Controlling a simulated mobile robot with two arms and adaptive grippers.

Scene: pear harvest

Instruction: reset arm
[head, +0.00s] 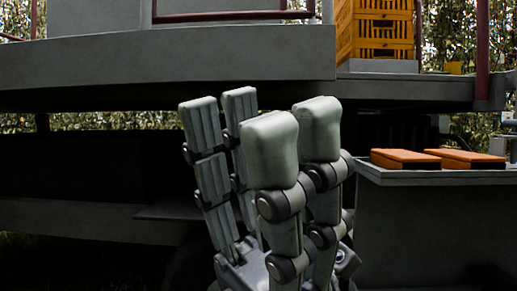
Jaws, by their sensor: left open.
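My left gripper (256,122) stands upright in the middle of the head view, its grey padded fingers pointing up. The fingers are spread apart with a gap between the two sides, and nothing is held between them. Its palm shows at the bottom edge, and the arm behind it is out of the picture. My right gripper is not in view. No pear can be made out.
A grey platform (190,58) with dark red rails spans the back. Stacked orange crates (382,30) stand on it. At right, a grey table (430,176) bears two orange blocks (405,157), close to the gripper's right side. Foliage shows behind.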

